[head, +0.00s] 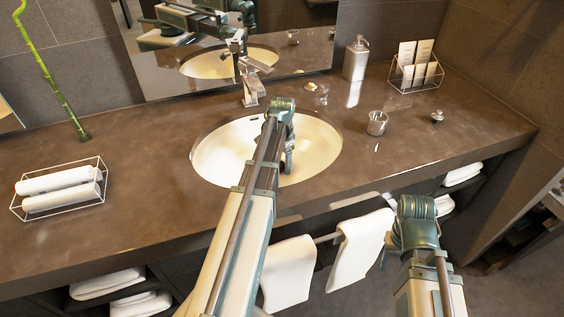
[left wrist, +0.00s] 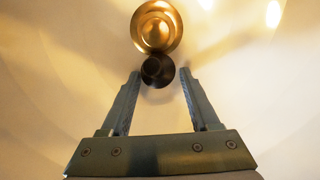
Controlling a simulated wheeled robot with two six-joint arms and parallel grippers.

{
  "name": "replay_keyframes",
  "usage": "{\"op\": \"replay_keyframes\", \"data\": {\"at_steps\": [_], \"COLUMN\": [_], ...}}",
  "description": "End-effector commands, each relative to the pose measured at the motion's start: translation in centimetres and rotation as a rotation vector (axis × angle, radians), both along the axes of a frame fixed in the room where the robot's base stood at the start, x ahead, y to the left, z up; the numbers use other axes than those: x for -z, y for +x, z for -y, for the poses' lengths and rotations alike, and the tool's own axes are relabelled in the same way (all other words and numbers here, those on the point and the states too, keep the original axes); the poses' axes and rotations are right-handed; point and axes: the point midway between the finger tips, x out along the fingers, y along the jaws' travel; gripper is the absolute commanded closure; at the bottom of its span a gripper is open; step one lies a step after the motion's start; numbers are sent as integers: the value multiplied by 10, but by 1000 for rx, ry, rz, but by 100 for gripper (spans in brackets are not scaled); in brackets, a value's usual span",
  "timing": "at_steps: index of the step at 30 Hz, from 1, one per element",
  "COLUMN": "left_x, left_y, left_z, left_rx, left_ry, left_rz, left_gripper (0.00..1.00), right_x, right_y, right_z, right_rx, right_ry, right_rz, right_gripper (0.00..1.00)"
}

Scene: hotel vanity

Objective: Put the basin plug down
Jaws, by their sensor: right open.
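My left gripper (head: 288,162) reaches down into the white oval basin (head: 215,160). In the left wrist view its two fingers (left wrist: 160,73) stand apart. A small dark round piece (left wrist: 158,70) sits between or just beyond the fingertips, with no clear grip on it. A round brass disc (left wrist: 157,26) adjoins it above; these look like the basin plug and its drain, but I cannot tell exactly which part is which. In the head view my arm hides the middle of the basin. My right gripper (head: 388,247) is in front of the counter, open and away from the basin.
The tap (head: 251,84) stands behind the basin. A glass cup (head: 377,123), a small knobbed metal piece (head: 437,117), a soap dispenser (head: 356,59) and a wire rack (head: 417,72) are to the right. A towel basket (head: 60,190) is left. Towels (head: 360,245) hang in front.

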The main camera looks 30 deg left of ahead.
Motion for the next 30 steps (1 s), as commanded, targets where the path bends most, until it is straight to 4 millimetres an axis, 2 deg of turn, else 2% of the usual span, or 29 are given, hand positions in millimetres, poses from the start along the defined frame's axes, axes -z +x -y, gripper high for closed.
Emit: {"op": "replay_keyframes", "data": {"at_steps": [17, 23, 30], "left_x": [-3, -21, -55], "left_y": [1, 1, 1], "left_z": [-6, -5, -3], "left_rx": [-6, -5, -3], "left_ry": [10, 9, 7], "left_rz": [2, 3, 2], "left_gripper": [20, 20, 20], "right_x": [-3, -21, -56], "right_y": [0, 0, 0], "right_z": [0, 0, 0], "right_rx": [0, 0, 1], "right_ry": [0, 0, 0], "right_rz": [0, 0, 0], "right_gripper": [50, 50, 50]}}
